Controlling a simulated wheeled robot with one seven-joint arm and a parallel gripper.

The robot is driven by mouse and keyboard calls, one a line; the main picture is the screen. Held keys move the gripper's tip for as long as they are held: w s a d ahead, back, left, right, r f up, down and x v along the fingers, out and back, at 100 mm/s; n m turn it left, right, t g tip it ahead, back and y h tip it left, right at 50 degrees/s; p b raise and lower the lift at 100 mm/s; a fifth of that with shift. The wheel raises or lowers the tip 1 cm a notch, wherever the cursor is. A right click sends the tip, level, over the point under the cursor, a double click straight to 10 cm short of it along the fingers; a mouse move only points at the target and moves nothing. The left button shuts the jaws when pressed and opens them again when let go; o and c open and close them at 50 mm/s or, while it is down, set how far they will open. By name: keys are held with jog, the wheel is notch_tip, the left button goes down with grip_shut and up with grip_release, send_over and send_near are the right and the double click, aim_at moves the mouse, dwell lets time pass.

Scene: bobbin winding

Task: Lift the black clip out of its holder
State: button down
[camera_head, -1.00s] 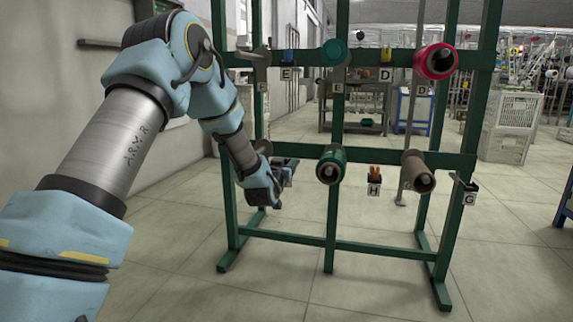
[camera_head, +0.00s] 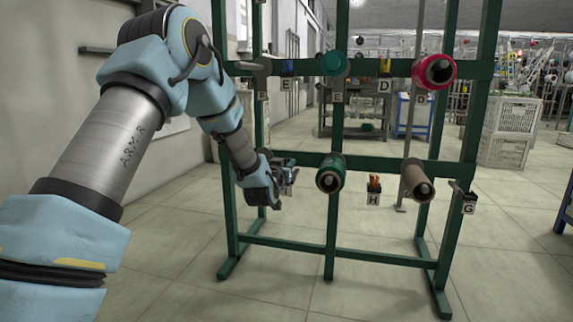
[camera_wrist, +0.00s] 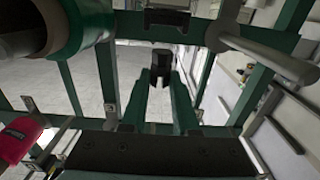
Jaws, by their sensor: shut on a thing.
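The black clip (camera_wrist: 162,66) is between the fingertips of my gripper (camera_wrist: 161,82) in the wrist view. My gripper is shut on it. A small black holder (camera_wrist: 168,17) shows at the top of the wrist view, and the clip appears apart from it. In the head view my gripper (camera_head: 286,176) is in front of the left part of the green rack, left of the green spool. The clip is too small to make out there.
The green rack (camera_head: 290,247) carries a green spool (camera_head: 330,174), a brown spool (camera_head: 418,184) and a red spool (camera_head: 434,72). A holder with orange clips (camera_head: 374,184) sits between the lower spools. Grey pegs (camera_wrist: 270,55) stick out near my gripper.

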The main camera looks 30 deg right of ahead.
jog(key=b+v, duration=0.1)
jog(key=v, duration=0.7)
jog(key=shift+s+a, duration=0.2)
jog(key=shift+a, duration=0.05)
